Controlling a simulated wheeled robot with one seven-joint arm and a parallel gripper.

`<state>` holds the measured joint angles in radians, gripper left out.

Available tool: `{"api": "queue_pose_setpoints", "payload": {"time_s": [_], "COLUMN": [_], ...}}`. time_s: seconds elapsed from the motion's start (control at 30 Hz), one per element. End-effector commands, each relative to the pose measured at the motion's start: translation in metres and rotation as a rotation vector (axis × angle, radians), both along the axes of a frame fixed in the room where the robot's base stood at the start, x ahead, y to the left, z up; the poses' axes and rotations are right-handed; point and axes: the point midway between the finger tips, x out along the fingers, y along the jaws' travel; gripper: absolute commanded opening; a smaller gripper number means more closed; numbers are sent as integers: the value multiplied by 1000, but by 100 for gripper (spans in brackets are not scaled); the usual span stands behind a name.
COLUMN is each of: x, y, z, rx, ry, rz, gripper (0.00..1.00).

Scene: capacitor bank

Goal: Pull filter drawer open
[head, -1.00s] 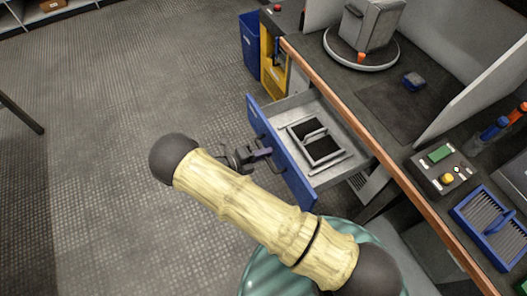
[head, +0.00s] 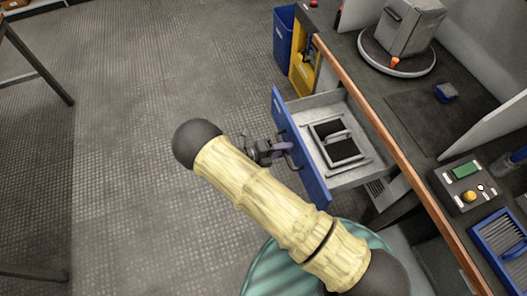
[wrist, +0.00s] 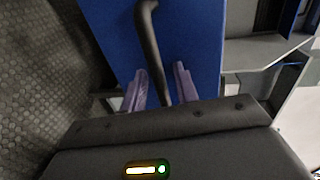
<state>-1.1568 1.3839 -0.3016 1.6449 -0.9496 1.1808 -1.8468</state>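The filter drawer has a blue front (head: 302,152) and a grey tray; it stands well out from the workbench, with its inside in view from above. A black framed filter panel with a handle (head: 338,140) lies in it. The dark bar handle of the drawer (wrist: 148,40) shows on the blue front in the wrist view. My gripper (head: 284,147) is at the drawer front. In the wrist view its purple fingers (wrist: 160,80) are on either side of the handle, with gaps visible, so it looks open around the bar. My forearm hides part of the floor.
The workbench edge (head: 400,150) runs diagonally at right. On the bench are a round turntable (head: 398,62) with a grey box, a control box (head: 466,185) and a blue rack (head: 502,240). A blue bin (head: 285,40) and yellow holder (head: 303,72) stand beyond the drawer.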

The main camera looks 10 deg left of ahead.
Motion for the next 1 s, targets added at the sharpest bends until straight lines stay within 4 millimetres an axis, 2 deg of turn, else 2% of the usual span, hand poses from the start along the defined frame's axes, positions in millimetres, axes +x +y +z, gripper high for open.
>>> {"api": "queue_pose_setpoints", "payload": {"time_s": [0.27, 1.0], "x": [-12, -88], "y": [20, 134], "z": [5, 31], "rx": [3, 2], "ry": [0, 1], "rz": [4, 0], "gripper": [30, 30]}}
